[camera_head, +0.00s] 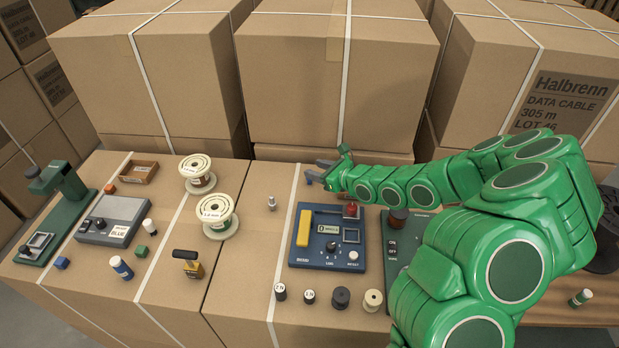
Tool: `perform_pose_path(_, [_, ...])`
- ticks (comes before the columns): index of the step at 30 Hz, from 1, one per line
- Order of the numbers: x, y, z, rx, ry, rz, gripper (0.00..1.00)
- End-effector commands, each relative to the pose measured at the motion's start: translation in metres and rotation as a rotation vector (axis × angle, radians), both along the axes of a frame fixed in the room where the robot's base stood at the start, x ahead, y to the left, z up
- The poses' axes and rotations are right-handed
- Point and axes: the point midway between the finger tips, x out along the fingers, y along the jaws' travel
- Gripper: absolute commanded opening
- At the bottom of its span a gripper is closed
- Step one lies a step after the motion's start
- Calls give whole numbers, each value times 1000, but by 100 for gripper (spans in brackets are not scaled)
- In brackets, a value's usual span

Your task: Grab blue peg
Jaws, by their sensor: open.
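A small blue peg (121,268) with white on it stands upright on the cardboard box top at the front left. My gripper (312,171) is far to the right and back, at the end of my green arm, behind the blue device. Its jaws are open, and I see nothing between them. The gripper is well apart from the peg.
A grey device (112,207) labelled BLUE stands behind the peg. The blue device (328,239) and several small weights and spools occupy the middle. Large cartons (335,80) wall off the back.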

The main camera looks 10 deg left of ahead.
Motion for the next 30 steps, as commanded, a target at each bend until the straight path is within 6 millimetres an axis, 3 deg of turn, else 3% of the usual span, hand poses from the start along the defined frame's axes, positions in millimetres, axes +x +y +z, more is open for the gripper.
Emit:
perform_pose_path(3, [1,-8,-21,3,54,-38,46])
perform_pose_path(6, [2,-11,-29,4,75,-54,46])
perform_pose_path(23, [20,10,-43,3,80,-59,46])
perform_pose_path(30, [35,26,-51,4,81,-57,46])
